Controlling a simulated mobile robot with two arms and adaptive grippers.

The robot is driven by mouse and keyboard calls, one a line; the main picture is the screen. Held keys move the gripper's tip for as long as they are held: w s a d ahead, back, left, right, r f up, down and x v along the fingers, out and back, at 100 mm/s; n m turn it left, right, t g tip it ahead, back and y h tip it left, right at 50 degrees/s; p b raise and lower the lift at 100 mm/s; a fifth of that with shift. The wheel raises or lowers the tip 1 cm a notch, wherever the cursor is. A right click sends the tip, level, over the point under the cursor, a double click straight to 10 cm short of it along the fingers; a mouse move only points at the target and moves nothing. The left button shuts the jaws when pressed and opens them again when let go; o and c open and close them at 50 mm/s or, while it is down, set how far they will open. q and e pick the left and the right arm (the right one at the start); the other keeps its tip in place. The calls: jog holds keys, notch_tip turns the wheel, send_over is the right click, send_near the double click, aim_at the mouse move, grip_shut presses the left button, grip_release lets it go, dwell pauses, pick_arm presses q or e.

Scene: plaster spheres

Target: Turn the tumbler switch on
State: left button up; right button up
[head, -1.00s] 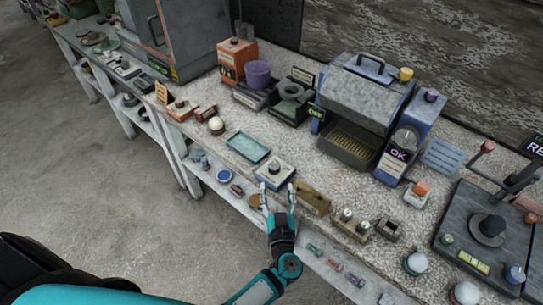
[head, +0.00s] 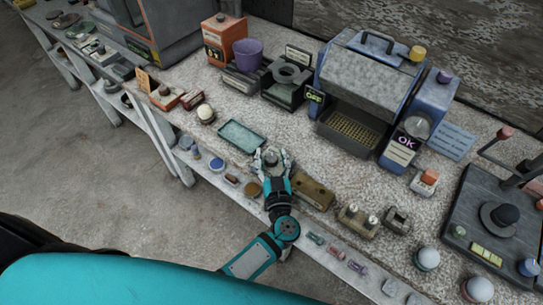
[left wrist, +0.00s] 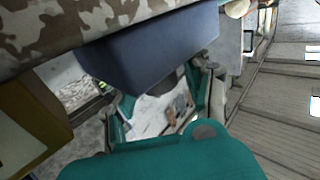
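A small box, pale on top with blue sides and a dark knob (head: 271,158), sits near the table's front edge in the head view. It may be the tumbler switch; its setting cannot be made out. My left gripper (head: 272,162) is over this box, with its fingers spread on either side of the knob and hiding most of the box. Contact cannot be told. In the left wrist view, the box's blue side (left wrist: 150,50) is large and close, just beyond the parted fingers (left wrist: 160,95). My right gripper is not in view.
A teal tray (head: 242,136) lies left of the gripper, and a brown box (head: 312,194) close to its right. A box with two knobs (head: 358,218) stands farther right. Behind is a blue-grey machine (head: 362,75). A lower shelf (head: 215,178) holds small items.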

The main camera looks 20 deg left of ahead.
pick_arm(q)
jog(key=c, duration=0.9)
grip_shut()
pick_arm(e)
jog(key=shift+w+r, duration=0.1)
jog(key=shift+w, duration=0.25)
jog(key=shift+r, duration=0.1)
